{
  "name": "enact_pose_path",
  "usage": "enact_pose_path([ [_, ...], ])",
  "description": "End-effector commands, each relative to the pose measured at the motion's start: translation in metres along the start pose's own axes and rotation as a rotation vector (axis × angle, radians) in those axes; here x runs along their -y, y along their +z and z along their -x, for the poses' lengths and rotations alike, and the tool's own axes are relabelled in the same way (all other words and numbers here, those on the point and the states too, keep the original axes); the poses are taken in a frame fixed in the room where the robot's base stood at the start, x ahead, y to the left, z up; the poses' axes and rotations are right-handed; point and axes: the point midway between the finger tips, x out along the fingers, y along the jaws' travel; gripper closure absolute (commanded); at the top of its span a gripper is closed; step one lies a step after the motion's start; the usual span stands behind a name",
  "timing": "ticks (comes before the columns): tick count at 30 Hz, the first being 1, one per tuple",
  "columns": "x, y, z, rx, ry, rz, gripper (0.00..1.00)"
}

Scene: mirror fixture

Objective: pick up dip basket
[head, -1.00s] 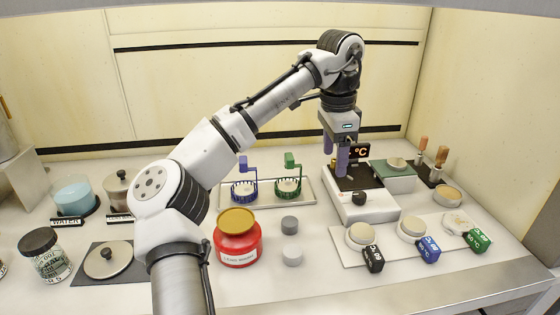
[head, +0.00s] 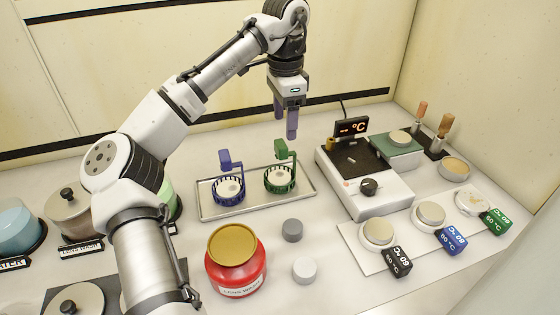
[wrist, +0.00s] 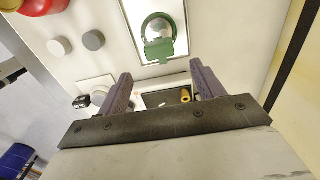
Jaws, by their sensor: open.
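Two dip baskets stand on a shallow metal tray (head: 243,206): a blue basket (head: 228,187) on the left and a green basket (head: 279,179) on the right, each with an upright handle and a pale disc inside. My gripper (head: 286,133) is open and empty, pointing down above and behind the green basket's handle. In the wrist view my gripper's fingers (wrist: 160,88) are spread apart, and the green basket (wrist: 160,35) lies beyond them on the tray, touching neither finger. The blue basket is not seen in the wrist view.
A red jar (head: 236,262) and two grey cylinders (head: 293,230) are in front. Lidded dishes with coloured temperature tags (head: 453,239) sit at the front right.

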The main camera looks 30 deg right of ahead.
Motion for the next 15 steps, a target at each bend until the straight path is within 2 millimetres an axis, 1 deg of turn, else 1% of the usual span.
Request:
enact_pose_path([
  [1,0.0,0.001,-0.011,0.0,0.003,-0.001,0.33],
  [6,0.0,0.001,-0.034,0.002,0.0,0.001,0.33],
  [11,0.0,0.001,-0.044,0.002,0.0,0.0,0.33],
  [15,-0.001,0.005,-0.059,0.003,0.001,0.001,0.33],
])
